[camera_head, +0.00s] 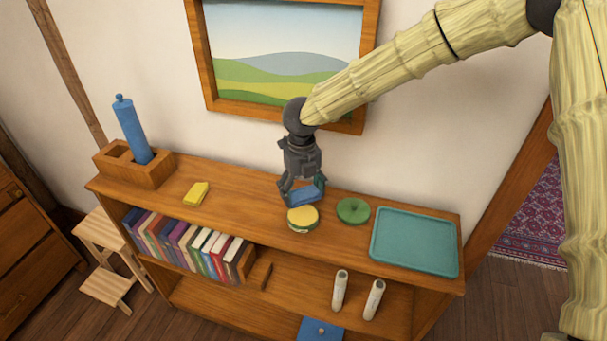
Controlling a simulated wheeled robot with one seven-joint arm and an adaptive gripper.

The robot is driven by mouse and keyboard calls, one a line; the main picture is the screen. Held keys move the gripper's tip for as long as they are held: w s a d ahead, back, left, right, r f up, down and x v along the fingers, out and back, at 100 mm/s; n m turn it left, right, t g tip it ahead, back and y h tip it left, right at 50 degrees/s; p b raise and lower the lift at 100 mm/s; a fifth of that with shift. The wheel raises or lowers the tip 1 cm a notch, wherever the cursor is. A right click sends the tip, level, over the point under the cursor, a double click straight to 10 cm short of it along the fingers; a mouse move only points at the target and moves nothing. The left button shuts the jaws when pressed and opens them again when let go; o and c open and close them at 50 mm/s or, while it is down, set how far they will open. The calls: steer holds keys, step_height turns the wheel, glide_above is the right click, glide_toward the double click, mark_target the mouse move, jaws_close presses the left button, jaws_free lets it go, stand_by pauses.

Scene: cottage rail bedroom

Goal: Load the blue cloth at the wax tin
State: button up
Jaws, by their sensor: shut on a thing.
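My gripper (303,186) is above the shelf top, pointing down. It is shut on the blue cloth (306,196), a small folded blue pad between its fingers. A round green lid (353,211) with a small knob lies to the right of the tin.
Books and two pale cylinders stand below. A framed picture (215,103) hangs behind my arm.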

mark_target(303, 214)
steer(key=shift+w+a, duration=0.1)
steer(key=shift+w, duration=0.15)
steer(key=shift+s+f+b, duration=0.15)
steer(key=shift+s+b, duration=0.3)
steer(key=shift+f, duration=0.3)
steer(key=shift+w+f+b, duration=0.2)
steer(key=shift+f+b, duration=0.25)
steer(key=shift+f, duration=0.05)
steer(key=shift+w+f+b, duration=0.2)
steer(key=shift+f+b, duration=0.25)
steer(key=shift+f, duration=0.45)
steer(key=shift+s+f+b, duration=0.25)
steer(key=shift+f+b, duration=0.25)
steer(key=shift+b, duration=0.35)
steer(key=shift+w+f, duration=0.15)
steer(key=shift+f, duration=0.35)
steer(key=shift+r, duration=0.15)
